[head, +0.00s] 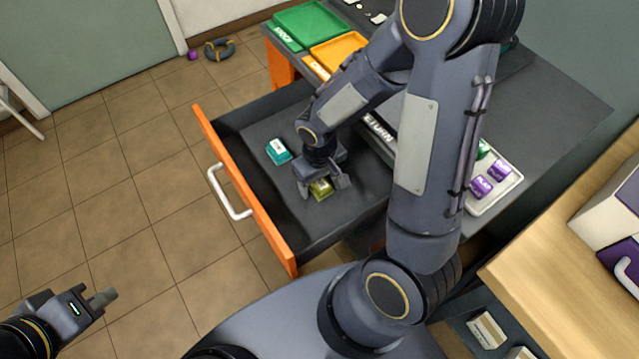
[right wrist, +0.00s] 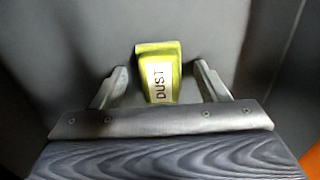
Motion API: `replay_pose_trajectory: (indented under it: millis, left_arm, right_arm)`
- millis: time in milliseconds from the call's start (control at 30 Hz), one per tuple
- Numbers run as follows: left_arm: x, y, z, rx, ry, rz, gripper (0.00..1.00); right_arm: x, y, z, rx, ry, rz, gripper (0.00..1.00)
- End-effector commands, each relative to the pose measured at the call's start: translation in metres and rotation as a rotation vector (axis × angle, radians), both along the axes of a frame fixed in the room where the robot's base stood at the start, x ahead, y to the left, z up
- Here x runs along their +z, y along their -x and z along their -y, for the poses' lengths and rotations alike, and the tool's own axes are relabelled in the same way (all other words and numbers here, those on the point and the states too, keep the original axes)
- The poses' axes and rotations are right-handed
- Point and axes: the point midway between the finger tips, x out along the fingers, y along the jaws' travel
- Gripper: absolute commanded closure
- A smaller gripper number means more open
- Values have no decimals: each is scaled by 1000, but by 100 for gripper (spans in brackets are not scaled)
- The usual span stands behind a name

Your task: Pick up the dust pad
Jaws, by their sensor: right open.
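The dust pad (head: 321,190) is a small yellow-green block lying in the open drawer in the head view. In the right wrist view the pad (right wrist: 171,62) carries a white label reading DUST. My right gripper (head: 324,186) is over it in the drawer, open. In the right wrist view its two fingers (right wrist: 160,75) stand on either side of the pad, with a gap on each side. My left gripper (head: 104,297) is far off at the lower left, above the floor.
A teal block (head: 279,151) lies in the drawer to the left of the dust pad. The orange drawer front (head: 240,190) with its white handle (head: 229,192) stands out over the floor. On the desk are a green tray (head: 312,24), an orange tray (head: 338,50) and a white tray (head: 490,203) with purple blocks.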

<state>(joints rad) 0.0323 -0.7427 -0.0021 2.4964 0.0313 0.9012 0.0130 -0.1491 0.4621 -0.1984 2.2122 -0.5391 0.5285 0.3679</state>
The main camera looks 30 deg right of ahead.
Motion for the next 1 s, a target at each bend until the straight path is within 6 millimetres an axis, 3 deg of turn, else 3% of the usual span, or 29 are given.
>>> replay_pose_trajectory:
  millis: [67, 433, 733, 1000]
  left_arm:
    - [0, 0, 0, 0, 0, 0, 100]
    - [0, 0, 0, 0, 0, 0, 100]
    - [2, 0, 0, 0, 0, 0, 100]
    - [14, 0, 0, 0, 0, 0, 100]
  right_arm:
    - [0, 0, 0, 0, 0, 0, 33]
    - [1, 0, 0, -1, 0, 0, 80]
    - [7, -1, 0, -1, 0, 2, 81]
    - [58, -1, 0, -1, -1, 6, 81]
